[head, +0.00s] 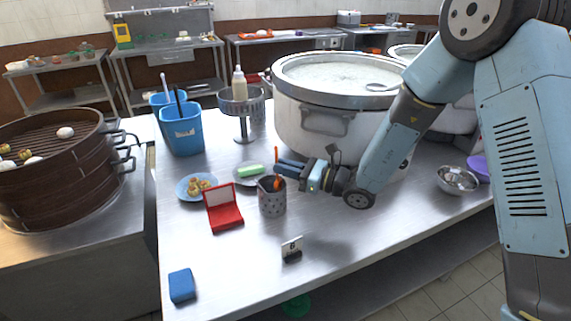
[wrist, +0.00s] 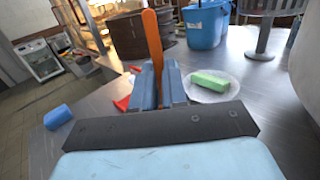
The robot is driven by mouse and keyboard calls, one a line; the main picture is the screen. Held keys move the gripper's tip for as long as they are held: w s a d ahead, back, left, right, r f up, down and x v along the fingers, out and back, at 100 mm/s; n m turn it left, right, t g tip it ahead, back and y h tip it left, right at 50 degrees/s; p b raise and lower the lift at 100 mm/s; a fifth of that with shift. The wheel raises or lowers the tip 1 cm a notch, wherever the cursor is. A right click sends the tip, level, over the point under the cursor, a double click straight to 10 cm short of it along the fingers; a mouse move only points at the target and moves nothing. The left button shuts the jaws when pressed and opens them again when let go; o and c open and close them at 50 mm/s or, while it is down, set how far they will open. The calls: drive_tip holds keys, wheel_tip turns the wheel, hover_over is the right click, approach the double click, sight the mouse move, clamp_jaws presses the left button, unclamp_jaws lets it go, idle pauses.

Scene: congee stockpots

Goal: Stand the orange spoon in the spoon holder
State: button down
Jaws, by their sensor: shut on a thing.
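My gripper (head: 292,171) is shut on the orange spoon (head: 277,154), just above the spoon holder. The spoon stands roughly upright between the fingertips; its upper part also shows in the wrist view (wrist: 152,38). The spoon holder (head: 272,200) is a grey perforated metal cylinder on the steel table. The spoon's lower end shows at the holder's mouth and overlaps its opening in the head view; I cannot tell how deep it sits. The holder is hidden in the wrist view.
A red open case (head: 224,218), a plate with a green block (head: 249,171) and a blue plate of food (head: 196,197) stand close to the holder. A large stockpot (head: 303,120) rises behind my gripper.

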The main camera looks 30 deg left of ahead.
drive_tip(key=shift+f, duration=1.4)
drive_tip(key=c, duration=1.1)
unclamp_jaws()
drive_tip(key=shift+d, duration=0.15)
drive_tip(key=w+d, duration=0.1)
drive_tip(key=d, duration=1.2)
drive_tip(key=shift+d+f, duration=0.3)
drive_tip(key=shift+f, duration=0.1)
